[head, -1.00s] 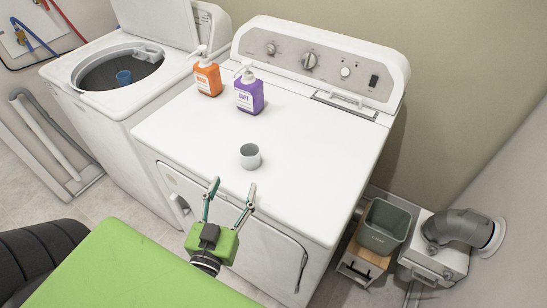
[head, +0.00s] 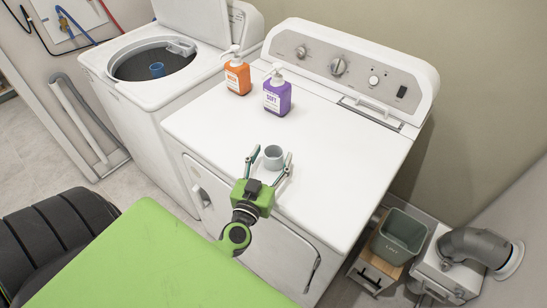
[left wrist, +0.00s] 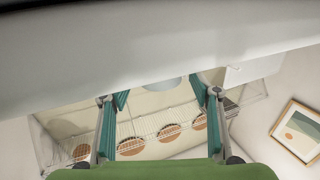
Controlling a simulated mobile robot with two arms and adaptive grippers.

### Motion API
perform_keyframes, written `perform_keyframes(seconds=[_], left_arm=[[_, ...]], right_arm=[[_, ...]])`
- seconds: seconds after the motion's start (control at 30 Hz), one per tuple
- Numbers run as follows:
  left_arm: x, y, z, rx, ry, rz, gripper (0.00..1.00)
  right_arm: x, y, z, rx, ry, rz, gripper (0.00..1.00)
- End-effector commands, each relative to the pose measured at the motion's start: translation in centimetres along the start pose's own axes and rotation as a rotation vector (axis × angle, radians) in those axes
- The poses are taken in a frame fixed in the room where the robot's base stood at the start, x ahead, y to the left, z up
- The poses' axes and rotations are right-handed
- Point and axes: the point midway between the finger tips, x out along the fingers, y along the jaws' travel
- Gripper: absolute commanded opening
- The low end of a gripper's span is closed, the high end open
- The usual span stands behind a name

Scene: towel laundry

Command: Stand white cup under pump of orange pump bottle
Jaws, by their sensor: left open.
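The white cup (head: 274,161), pale grey in this light, stands upright on the white dryer top near its front edge. The orange pump bottle (head: 237,77) stands upright at the back left of the dryer top, with a white pump head. My left gripper (head: 271,154) is open, with its fingertips to either side of the cup in the head view; I cannot tell whether they touch it. In the left wrist view the open fingers (left wrist: 161,98) show, with a small part of a grey rounded shape between them. My right gripper is not in view.
A purple pump bottle (head: 277,96) stands right of the orange one. The dryer top (head: 345,150) is otherwise clear. An open washer (head: 107,66) with a blue cup (head: 157,70) inside is at left. A grey bin (head: 399,237) is at right.

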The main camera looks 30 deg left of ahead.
Motion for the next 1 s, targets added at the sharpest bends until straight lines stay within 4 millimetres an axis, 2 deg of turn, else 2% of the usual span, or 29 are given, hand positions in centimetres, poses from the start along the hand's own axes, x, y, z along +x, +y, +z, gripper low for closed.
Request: perform_keyframes(seconds=[0.13,0.4,0.43,0.53,0.57,1.0], left_arm=[[1.7,0.0,-0.1,0.001,0.001,0.000,0.57],[2.0,0.0,0.0,0.001,0.000,0.000,0.57],[2.0,0.0,0.0,0.001,0.000,0.000,0.54],[2.0,0.0,0.0,0.001,0.000,0.000,0.28],[2.0,0.0,0.0,0.000,0.000,0.000,0.23],[2.0,0.0,-0.4,-0.001,0.001,-0.001,0.20]], right_arm=[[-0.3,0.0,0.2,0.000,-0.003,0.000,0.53],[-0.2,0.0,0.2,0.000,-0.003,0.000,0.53],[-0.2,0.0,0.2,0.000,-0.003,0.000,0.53],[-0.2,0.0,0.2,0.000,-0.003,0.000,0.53],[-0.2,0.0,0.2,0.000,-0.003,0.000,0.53],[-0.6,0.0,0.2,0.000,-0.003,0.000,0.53]])
